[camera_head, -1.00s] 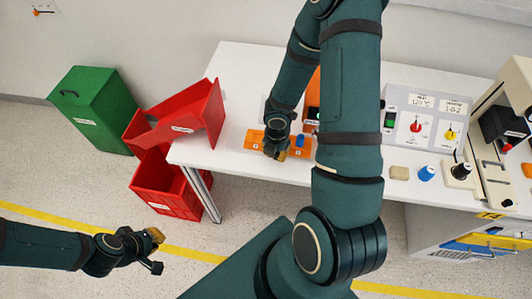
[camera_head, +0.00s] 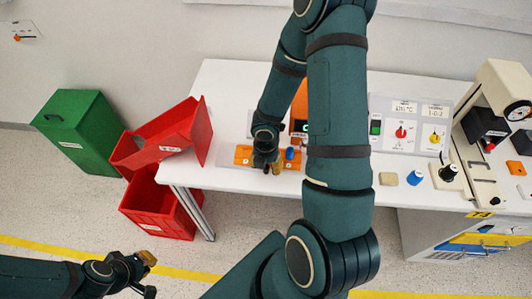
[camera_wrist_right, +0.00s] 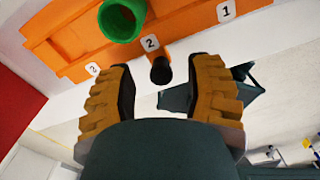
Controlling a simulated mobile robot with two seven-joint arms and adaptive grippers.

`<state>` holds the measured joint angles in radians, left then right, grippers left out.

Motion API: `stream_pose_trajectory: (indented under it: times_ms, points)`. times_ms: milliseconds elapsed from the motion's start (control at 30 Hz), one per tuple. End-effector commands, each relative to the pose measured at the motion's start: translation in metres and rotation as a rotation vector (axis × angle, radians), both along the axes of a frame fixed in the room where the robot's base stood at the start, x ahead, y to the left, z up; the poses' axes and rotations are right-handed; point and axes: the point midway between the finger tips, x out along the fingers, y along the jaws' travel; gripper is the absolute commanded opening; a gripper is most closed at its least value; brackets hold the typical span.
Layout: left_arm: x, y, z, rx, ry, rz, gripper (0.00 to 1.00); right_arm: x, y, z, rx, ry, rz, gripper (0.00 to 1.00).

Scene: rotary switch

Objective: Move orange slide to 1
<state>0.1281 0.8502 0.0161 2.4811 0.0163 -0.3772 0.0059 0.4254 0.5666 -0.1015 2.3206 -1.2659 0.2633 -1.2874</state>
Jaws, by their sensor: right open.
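The orange slide unit (camera_head: 243,155) lies near the front edge of the white table, partly hidden by my right arm. In the right wrist view its orange body (camera_wrist_right: 75,45) carries white labels, a 2 in the middle and a 1 (camera_wrist_right: 226,11) at the right. A black knob (camera_wrist_right: 161,70) sticks out below the middle 2. My right gripper (camera_wrist_right: 161,90) is open, with one finger on each side of the knob, apart from it. My left gripper (camera_head: 146,273) is open and empty, away from the table at lower left.
A blue knob (camera_head: 290,153) sits at the unit's right. A grey panel (camera_head: 410,115) with a red and a yellow dial stands further right, near a blue knob (camera_head: 415,177). Red bins (camera_head: 160,205) and a green box (camera_head: 75,130) stand left of the table (camera_head: 230,85).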

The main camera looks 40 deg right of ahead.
Motion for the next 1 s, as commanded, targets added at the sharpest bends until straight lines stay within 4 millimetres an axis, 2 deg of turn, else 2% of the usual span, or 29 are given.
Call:
stream_pose_trajectory:
  times_ms: [400,533,700,1000]
  points:
    - [0.0,0.0,0.0,0.0,0.0,0.0,0.0,0.0,-0.001,0.074,-0.001,-0.004,-0.002,0.52]
    - [0.0,0.0,0.0,0.0,0.0,0.0,0.0,0.0,-0.001,0.092,-0.002,-0.001,-0.001,0.52]
    - [0.0,0.0,0.0,0.0,0.0,0.0,0.0,-0.001,-0.001,0.106,0.0,0.0,0.0,0.52]
    - [0.0,0.0,0.0,0.0,0.0,0.0,0.0,-0.001,0.0,0.109,0.001,0.002,0.002,0.52]
